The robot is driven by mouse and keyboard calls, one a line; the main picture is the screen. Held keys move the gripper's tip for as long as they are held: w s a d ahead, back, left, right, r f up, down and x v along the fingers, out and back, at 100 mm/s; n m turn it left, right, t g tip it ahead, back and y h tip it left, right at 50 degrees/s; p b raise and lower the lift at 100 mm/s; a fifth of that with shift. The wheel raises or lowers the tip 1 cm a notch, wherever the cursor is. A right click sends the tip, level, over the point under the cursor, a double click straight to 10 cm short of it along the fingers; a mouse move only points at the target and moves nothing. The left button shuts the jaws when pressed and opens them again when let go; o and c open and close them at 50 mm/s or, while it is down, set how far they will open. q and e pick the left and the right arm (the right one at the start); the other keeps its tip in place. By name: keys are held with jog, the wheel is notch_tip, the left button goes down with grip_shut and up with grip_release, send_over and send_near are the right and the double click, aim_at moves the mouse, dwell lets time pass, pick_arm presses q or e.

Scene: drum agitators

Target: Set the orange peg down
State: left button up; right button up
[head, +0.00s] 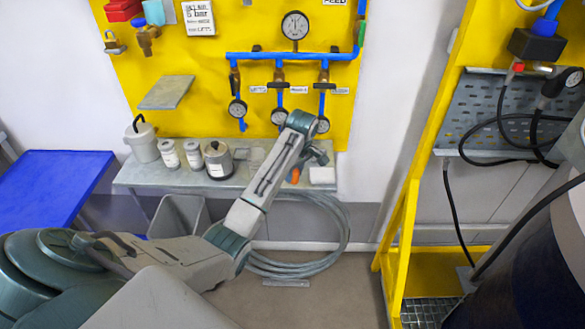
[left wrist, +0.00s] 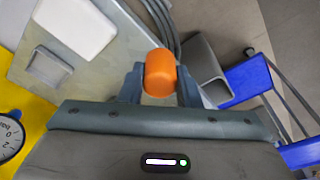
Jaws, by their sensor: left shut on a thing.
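The orange peg (head: 294,175) shows in the head view as a small orange patch at the right part of the grey shelf (head: 140,176), partly hidden by my left arm. In the left wrist view the peg (left wrist: 160,73) sits between the two fingers of my left gripper (left wrist: 160,84), which is shut on it. In the head view my left gripper (head: 303,168) is over the shelf's right part, mostly hidden by my wrist. I cannot tell whether the peg touches the shelf. My right gripper is in neither view.
A white block (head: 322,175) lies right of the peg. A white container (head: 142,140), small jars (head: 193,154) and a dark-lidded pot (head: 218,160) stand on the shelf's left half. Gauges and blue pipes (head: 290,56) are on the yellow panel above. A grey bin (head: 178,215) and coiled hose (head: 335,225) are below.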

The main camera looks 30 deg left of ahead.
aim_at(296, 182)
pick_arm(q)
jog(key=s+d, duration=0.1)
jog(key=s+d+b, duration=0.1)
jog(key=s, duration=0.1)
jog(key=shift+s+d, duration=0.2)
jog(key=shift+d, duration=0.2)
jog(key=s+d+r+p, duration=0.1)
jog(key=s+d+p, duration=0.2)
jog(key=s, duration=0.1)
notch_tip(296, 182, down, 6)
jog(key=b, duration=0.5)
jog(key=shift+s+d+b, duration=0.15)
jog(key=shift+d+b, duration=0.1)
jog(key=shift+b, duration=0.15)
jog(key=shift+f, duration=0.1)
